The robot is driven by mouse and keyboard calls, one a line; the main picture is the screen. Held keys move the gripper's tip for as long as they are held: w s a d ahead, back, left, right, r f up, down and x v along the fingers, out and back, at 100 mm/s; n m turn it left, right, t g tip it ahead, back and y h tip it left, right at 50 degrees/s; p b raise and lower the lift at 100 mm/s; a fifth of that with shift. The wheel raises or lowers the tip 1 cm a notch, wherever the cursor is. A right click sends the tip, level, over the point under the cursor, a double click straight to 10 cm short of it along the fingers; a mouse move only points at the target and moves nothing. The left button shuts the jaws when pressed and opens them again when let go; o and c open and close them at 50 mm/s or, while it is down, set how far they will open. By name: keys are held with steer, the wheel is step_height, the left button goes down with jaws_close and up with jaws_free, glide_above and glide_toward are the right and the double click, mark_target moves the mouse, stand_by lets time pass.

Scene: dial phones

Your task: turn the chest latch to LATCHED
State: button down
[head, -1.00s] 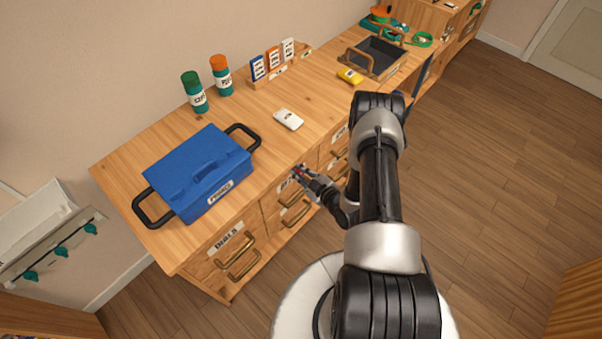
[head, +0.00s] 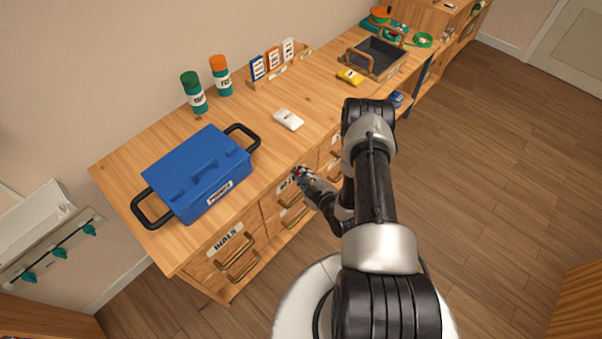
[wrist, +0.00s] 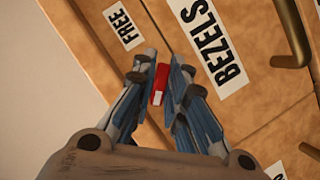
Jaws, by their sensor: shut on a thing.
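The chest latch (wrist: 161,76) is a small red bar with a white mark at its lower end in the wrist view. It sits on the wooden chest front, between the FREE label (wrist: 124,26) and the BEZELS label (wrist: 217,63). My gripper (wrist: 161,72) is shut on the latch, one finger on each side of it. No LATCHED label can be read in either view. In the head view my gripper (head: 300,174) is at the upper front edge of the chest, and the latch is mostly hidden by the fingers.
A brass drawer handle (wrist: 292,35) stands out to the right of the latch in the wrist view. On the top are a blue box (head: 196,170), a white object (head: 288,119), a yellow object (head: 350,76) and a dark tray (head: 366,70). The floor to the right is clear.

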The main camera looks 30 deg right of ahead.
steer(key=c, duration=2)
jaws_free()
steer(key=shift+o, duration=0.2)
steer(key=v, duration=1.2)
